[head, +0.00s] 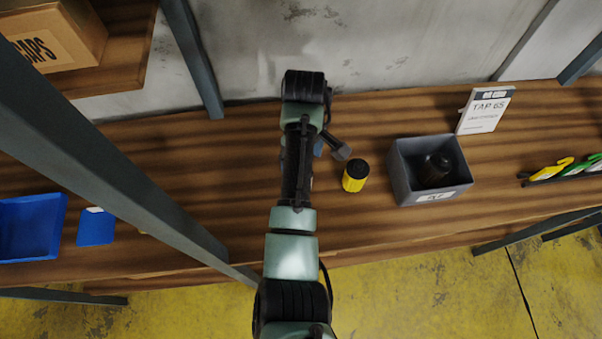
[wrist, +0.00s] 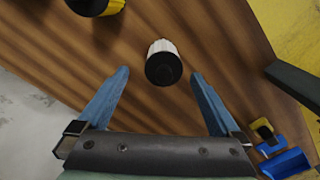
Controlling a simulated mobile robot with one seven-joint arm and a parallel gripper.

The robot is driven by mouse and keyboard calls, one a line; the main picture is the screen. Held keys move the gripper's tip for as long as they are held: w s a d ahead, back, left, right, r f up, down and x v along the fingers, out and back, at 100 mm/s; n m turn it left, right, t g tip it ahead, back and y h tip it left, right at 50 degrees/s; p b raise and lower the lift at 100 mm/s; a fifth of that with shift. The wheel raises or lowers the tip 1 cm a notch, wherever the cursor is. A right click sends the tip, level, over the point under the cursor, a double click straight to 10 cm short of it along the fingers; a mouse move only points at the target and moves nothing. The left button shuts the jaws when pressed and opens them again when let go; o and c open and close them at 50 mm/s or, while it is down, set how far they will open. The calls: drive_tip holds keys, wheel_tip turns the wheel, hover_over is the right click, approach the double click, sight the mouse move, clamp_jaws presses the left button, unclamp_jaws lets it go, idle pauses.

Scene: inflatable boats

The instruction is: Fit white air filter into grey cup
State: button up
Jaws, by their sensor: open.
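The white air filter (wrist: 163,50) stands on the wooden bench in the wrist view, with its black top facing the camera. My gripper (wrist: 160,73) is open, with its two blue fingers apart; in the picture the filter appears between and just beyond the fingertips, not held. In the head view my arm hides the filter, and only a little of my gripper (head: 318,147) shows. I cannot make out a grey cup for sure. A grey open box (head: 402,180) to the right holds a dark round object (head: 434,170).
A yellow can with a black lid (head: 354,177) stands between my arm and the grey box. A TAP 65 card (head: 487,108) leans behind the box. Several coloured tools (head: 557,168) lie far right. A blue bin (head: 32,226) is far left, beyond a metal post (head: 110,150).

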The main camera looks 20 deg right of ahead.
drive_tip(key=shift+a+f+b, duration=0.15)
drive_tip(key=shift+f+b, duration=1.2)
drive_tip(key=shift+b, duration=0.15)
drive_tip(key=shift+a+f+b, duration=0.15)
drive_tip(key=shift+f+b, duration=1.15)
drive_tip(key=shift+b, duration=0.2)
drive_tip(key=shift+r, duration=0.1)
clamp_jaws()
wheel_tip(320, 180, up, 9)
drive_tip(key=shift+p, duration=0.95)
drive_tip(key=shift+r+p, duration=0.55)
drive_tip(key=shift+f, duration=0.1)
